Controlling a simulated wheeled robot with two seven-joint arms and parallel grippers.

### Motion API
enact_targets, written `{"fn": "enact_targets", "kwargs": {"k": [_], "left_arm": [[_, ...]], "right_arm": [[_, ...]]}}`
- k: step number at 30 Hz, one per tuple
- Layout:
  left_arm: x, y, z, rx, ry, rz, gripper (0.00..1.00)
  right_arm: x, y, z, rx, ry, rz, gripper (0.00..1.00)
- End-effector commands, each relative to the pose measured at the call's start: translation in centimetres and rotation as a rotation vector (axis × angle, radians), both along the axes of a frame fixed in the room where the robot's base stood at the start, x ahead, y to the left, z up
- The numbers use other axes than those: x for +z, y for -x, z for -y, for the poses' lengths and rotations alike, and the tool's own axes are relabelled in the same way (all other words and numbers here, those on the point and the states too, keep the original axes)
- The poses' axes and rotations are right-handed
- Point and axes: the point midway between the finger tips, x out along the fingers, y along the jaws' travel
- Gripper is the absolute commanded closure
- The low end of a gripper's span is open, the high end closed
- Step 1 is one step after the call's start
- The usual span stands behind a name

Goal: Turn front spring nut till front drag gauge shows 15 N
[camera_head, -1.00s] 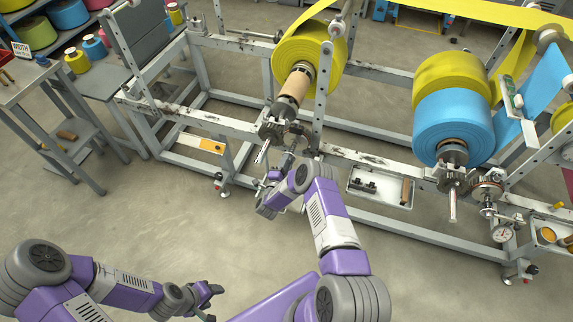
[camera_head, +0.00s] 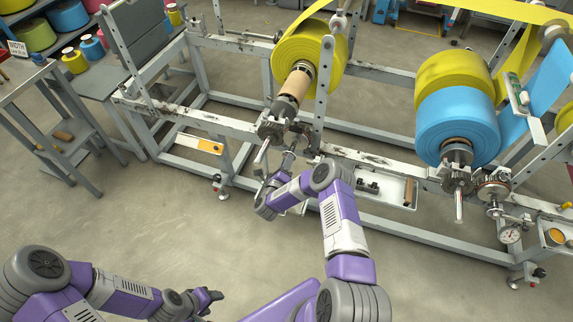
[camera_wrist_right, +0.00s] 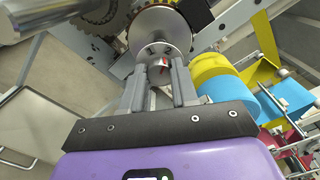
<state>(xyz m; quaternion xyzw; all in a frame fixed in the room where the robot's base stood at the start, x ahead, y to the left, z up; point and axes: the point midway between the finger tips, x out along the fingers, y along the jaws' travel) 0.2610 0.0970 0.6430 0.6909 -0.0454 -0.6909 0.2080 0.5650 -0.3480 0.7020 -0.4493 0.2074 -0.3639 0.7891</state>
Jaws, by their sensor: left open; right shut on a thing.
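The front spring nut (camera_wrist_right: 160,68), a round grey metal piece with a red mark, sits below a toothed brass-edged disc in the right wrist view. My right gripper (camera_wrist_right: 161,90) is shut on it, one finger on each side. In the head view the right gripper is mostly hidden by my own wrist, by the shaft (camera_head: 289,160) below the left yellow roll. A round white dial gauge (camera_head: 510,235) hangs near the blue roll on the right; its reading is too small to tell. No gauge shows clearly beside the gripped nut. My left gripper (camera_head: 212,296) is open and empty, low over the floor.
The grey machine frame (camera_head: 390,163) runs across the view. It carries a yellow roll (camera_head: 325,52) and a blue roll (camera_head: 455,122). A white tray (camera_head: 398,190) with small parts is right of my right arm. A grey side table (camera_head: 30,85) stands left. The front floor is clear.

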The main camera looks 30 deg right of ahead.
Motion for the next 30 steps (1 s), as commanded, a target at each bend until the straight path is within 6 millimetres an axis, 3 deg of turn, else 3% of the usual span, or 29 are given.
{"fn": "enact_targets", "kwargs": {"k": [15,30], "left_arm": [[-2.6,0.0,0.0,0.0,0.0,0.0,0.45],[-3.5,0.0,0.0,0.0,0.0,0.0,0.45]], "right_arm": [[-0.2,0.0,-0.1,0.001,-0.29,0.337,1.0],[-0.1,0.0,-0.1,0.001,-0.408,0.476,1.0]]}}
